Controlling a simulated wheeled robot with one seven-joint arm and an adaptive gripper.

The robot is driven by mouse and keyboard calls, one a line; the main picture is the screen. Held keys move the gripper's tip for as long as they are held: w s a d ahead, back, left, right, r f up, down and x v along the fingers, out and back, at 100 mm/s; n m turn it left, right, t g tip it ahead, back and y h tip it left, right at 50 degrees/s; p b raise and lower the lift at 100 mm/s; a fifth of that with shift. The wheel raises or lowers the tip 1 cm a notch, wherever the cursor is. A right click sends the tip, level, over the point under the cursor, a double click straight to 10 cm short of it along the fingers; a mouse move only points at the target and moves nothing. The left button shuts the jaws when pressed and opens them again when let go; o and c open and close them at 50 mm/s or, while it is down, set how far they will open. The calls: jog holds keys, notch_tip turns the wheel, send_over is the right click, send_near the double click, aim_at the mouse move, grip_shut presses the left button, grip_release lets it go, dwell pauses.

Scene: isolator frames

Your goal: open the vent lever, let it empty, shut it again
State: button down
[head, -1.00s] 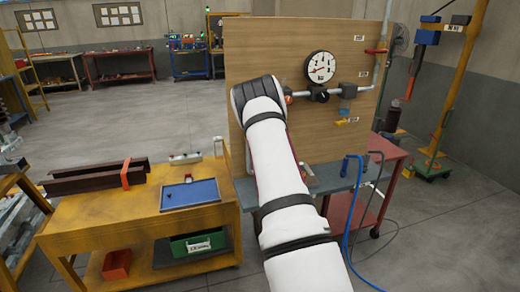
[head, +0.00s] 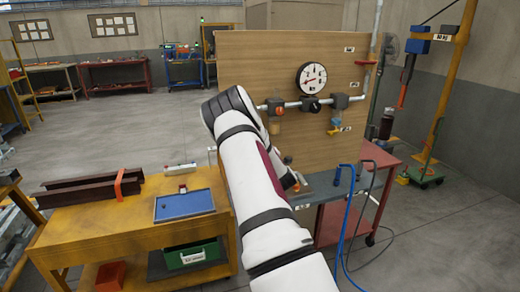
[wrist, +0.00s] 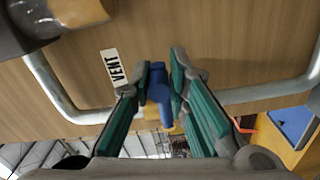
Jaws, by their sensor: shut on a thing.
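The blue vent lever (wrist: 159,94) is in the middle of the wrist view, beside a white label reading VENT (wrist: 115,67) on the wooden panel. My gripper (wrist: 165,72) has its green-padded fingers on either side of the lever and is shut on it. A grey pipe (wrist: 52,88) runs along the panel at the lever's left and continues at its right. In the head view my arm hides most of the gripper and the lever. A round white gauge (head: 312,78) with a red needle hangs on the panel; its reading is too small to tell.
The wooden panel (head: 275,60) carries a pipe with several valves. A yellow bench (head: 130,218) with a blue tray (head: 183,204) stands at the left. A red cart (head: 375,160) and a blue hose (head: 345,225) are at the right.

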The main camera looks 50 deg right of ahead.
jog(key=shift+d+r, duration=0.15)
jog(key=shift+r, duration=0.4)
jog(key=c, duration=1.6)
grip_release()
jog(key=shift+o, duration=0.2)
jog(key=shift+f, duration=0.2)
jog(key=shift+f, duration=0.1)
jog(key=v, duration=1.2)
